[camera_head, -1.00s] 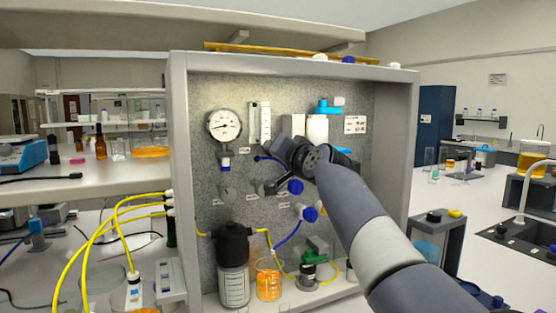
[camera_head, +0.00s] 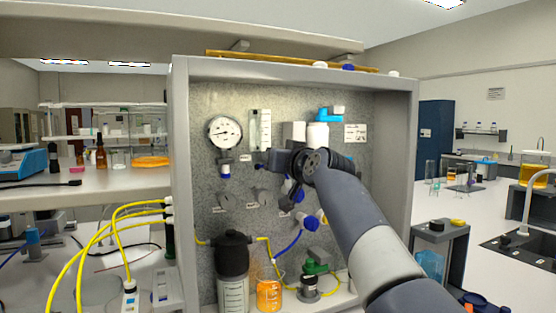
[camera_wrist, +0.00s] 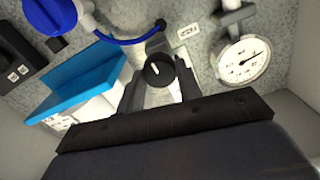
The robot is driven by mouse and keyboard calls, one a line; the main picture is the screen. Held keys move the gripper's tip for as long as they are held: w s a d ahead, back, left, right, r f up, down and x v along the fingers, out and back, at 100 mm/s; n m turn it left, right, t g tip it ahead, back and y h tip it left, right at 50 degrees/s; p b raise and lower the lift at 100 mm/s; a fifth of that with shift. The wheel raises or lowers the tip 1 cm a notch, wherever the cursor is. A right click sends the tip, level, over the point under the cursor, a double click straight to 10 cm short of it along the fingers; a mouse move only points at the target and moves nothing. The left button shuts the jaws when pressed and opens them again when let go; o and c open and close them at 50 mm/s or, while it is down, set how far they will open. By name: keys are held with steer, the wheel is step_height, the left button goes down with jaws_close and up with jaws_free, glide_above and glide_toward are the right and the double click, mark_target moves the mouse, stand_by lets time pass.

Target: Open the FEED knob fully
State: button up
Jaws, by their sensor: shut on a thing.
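A round black knob (camera_wrist: 158,70) with a short, slanted white pointer line sits between the two fingers of my gripper (camera_wrist: 157,80) in the wrist view. It appears to be the FEED knob, but its label (camera_wrist: 188,31) is too small to read. My gripper is shut on the knob, with one finger on each side. In the head view my gripper (camera_head: 282,165) is at the middle of the rig panel (camera_head: 208,100), and my wrist largely hides the knob and fingers.
A pressure gauge (camera_head: 224,132) is up and left of my gripper. A blue-handled valve (camera_head: 310,223) is below it. A dark-capped bottle (camera_head: 232,260) and an orange beaker (camera_head: 269,294) stand at the rig's foot. A blue hose (camera_wrist: 120,39) runs close by the knob.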

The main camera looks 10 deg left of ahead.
steer(key=shift+f, duration=0.15)
steer(key=o, duration=1)
steer(key=shift+c, duration=0.2)
steer(key=b+v, duration=0.3)
steer(key=v, duration=0.7)
steer(key=shift+s+d+b, duration=0.2)
steer(key=shift+s+b, duration=0.1)
steer(key=shift+w, duration=0.15)
steer(key=p+x, duration=0.3)
steer(key=x, duration=0.7)
steer(key=shift+w+a+p, duration=0.2)
steer(key=shift+a+p, duration=0.05)
steer(key=shift+p, duration=0.1)
